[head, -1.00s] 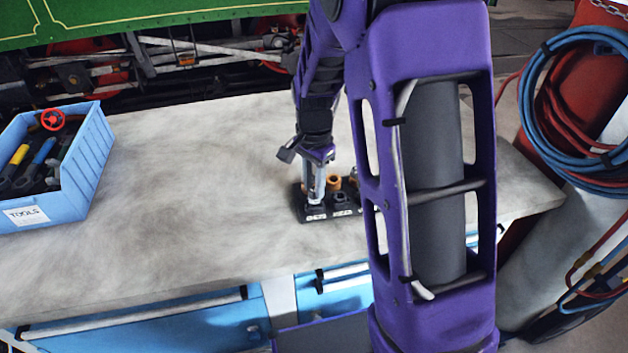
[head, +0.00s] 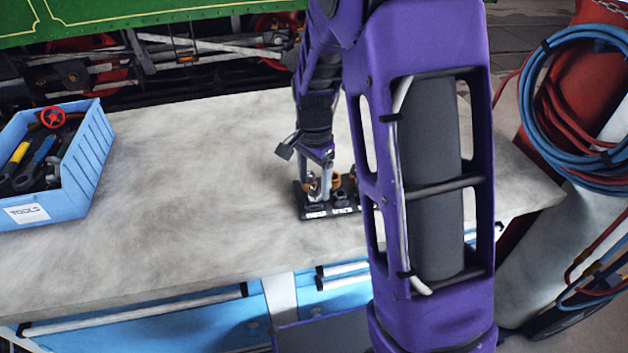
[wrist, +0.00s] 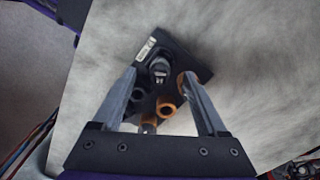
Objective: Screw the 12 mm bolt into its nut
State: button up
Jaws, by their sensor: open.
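The black block (head: 340,209) with white labels on its front edge stands on the workbench. It also shows in the wrist view (wrist: 199,64), with one white label at its upper left. A dark round piece with a pale marking on top (wrist: 159,70) sits at the labelled end of the block. I cannot tell whether it is the 12 mm bolt or read its size. Orange-brown hollow pieces (wrist: 166,107) and dark round ones (wrist: 137,95) stand beside it. My gripper (wrist: 159,76) is open, its fingers on either side of the dark piece. In the head view my gripper (head: 320,188) is low over the block's left end.
A blue tool bin (head: 85,165) stands on the left of the workbench (head: 190,200). The bench between bin and block is clear. Blue drawers (head: 150,328) are below the front edge. Coiled hoses (head: 530,110) hang at the right.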

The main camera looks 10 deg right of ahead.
jog(key=shift+r+p, duration=1.6)
jog(key=shift+r, duration=0.95)
